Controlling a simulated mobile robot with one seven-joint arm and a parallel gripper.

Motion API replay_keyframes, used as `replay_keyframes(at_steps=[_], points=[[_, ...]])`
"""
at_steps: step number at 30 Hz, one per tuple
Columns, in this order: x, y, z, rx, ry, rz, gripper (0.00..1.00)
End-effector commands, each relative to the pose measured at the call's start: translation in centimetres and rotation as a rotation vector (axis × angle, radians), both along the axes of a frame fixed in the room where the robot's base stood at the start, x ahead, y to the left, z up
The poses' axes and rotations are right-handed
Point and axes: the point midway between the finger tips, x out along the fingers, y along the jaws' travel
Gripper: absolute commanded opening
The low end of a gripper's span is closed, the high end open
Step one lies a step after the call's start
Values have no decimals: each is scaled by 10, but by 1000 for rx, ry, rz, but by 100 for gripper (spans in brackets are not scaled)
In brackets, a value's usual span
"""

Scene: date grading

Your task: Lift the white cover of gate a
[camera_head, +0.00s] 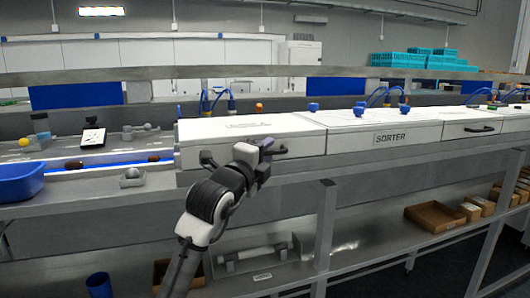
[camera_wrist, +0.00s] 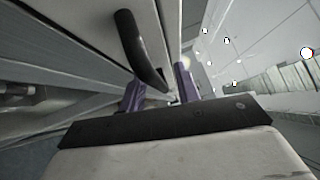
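The long white cover (camera_head: 215,130) at the left end of the sorter line lies closed. The lettering on its top is too small to read, so I cannot confirm it is gate a. A black bar handle on its front face shows in the wrist view (camera_wrist: 141,52). My gripper (camera_head: 266,146) is at this handle, in front of the cover. In the wrist view its two purple fingers (camera_wrist: 160,90) stand apart. The handle's near end lies between them in the picture; I cannot tell whether they touch it. My gripper hides part of the handle in the head view.
A white panel marked SORTER (camera_head: 390,138) adjoins on the right, then another cover with a black handle (camera_head: 479,129). A blue bin (camera_head: 20,183) and a conveyor with dark dates (camera_head: 74,164) are at left. The lower shelf (camera_head: 350,247) holds cardboard boxes.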

Motion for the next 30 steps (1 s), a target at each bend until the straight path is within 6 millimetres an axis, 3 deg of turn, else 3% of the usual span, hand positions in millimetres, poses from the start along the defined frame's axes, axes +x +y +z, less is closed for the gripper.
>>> replay_keyframes(at_steps=[3, 10, 23, 30], points=[[0, 0, 0, 0, 0, 0, 30], [0, 0, 0, 0, 0, 0, 0], [-2, 0, 5, 1, 0, -1, 0], [-9, -1, 37, 1, -5, -1, 0]])
